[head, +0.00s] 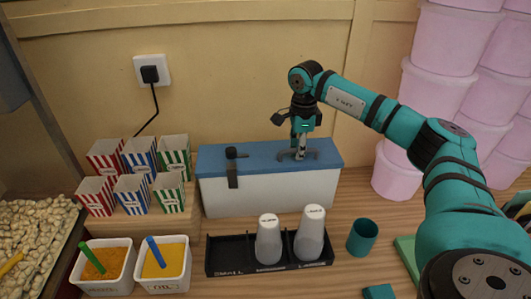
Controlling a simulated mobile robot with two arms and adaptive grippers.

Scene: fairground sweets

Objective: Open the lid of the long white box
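The long white box (265,194) stands against the back wall, with its blue lid (258,158) lying closed on top. A dark latch or clasp (232,170) sits at the left part of the lid and hangs over the front edge. A dark grey handle (312,155) is on the right part of the lid. My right gripper (300,153) points down at this handle, its fingers at or touching it. The fingers are small and partly overlap the handle, so I cannot tell if they grip it. My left gripper is out of view.
A black tray (240,259) with two upturned cups (268,240) is in front of the box. A teal cup (362,237) stands right of it. Striped popcorn boxes (132,195) stand left, pink tubs (432,95) right. A cable hangs from the wall socket (152,70).

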